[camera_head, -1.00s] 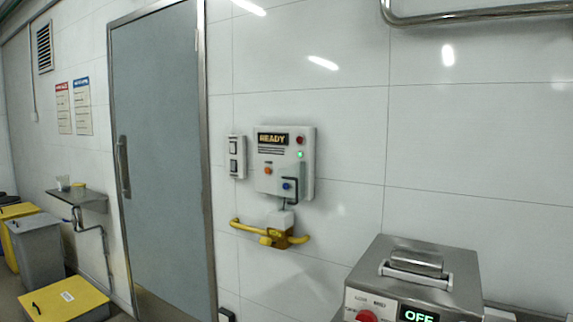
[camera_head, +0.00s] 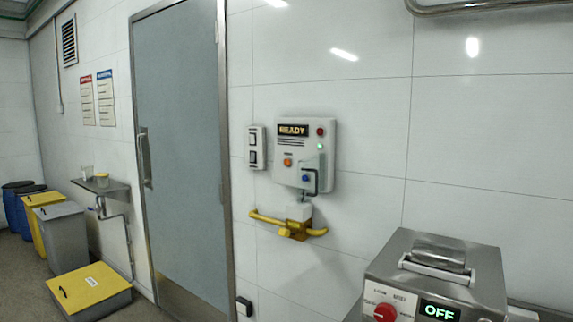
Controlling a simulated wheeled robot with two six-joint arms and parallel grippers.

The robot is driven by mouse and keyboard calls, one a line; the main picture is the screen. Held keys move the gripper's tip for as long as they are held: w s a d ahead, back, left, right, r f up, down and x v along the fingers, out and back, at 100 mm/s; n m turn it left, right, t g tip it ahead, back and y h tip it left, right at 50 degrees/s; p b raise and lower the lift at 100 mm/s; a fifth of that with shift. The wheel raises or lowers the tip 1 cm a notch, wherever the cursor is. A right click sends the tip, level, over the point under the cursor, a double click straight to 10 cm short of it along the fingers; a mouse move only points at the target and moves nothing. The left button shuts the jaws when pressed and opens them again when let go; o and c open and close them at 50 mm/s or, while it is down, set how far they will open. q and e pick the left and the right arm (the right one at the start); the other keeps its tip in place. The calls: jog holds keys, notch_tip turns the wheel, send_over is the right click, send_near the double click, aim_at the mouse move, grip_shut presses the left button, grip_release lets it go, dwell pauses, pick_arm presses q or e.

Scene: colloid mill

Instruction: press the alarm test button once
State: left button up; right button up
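A white wall panel (camera_head: 325,178) shows a lit READY display (camera_head: 293,130) in the head view, near the middle. It carries a red lamp or button (camera_head: 320,131), a green lit lamp (camera_head: 320,146), an orange button (camera_head: 287,162) and a blue button (camera_head: 305,178) beside a dark bent bracket. Labels are too small to read, so I cannot tell which one is the alarm test button. Neither of my grippers is in view.
A yellow curved bar (camera_head: 268,219) juts out below the panel. A switch box (camera_head: 257,148) is to its left. A steel machine (camera_head: 418,277) reading OFF stands at lower right. A grey door (camera_head: 183,150), small shelf (camera_head: 118,188) and bins (camera_head: 63,236) are left.

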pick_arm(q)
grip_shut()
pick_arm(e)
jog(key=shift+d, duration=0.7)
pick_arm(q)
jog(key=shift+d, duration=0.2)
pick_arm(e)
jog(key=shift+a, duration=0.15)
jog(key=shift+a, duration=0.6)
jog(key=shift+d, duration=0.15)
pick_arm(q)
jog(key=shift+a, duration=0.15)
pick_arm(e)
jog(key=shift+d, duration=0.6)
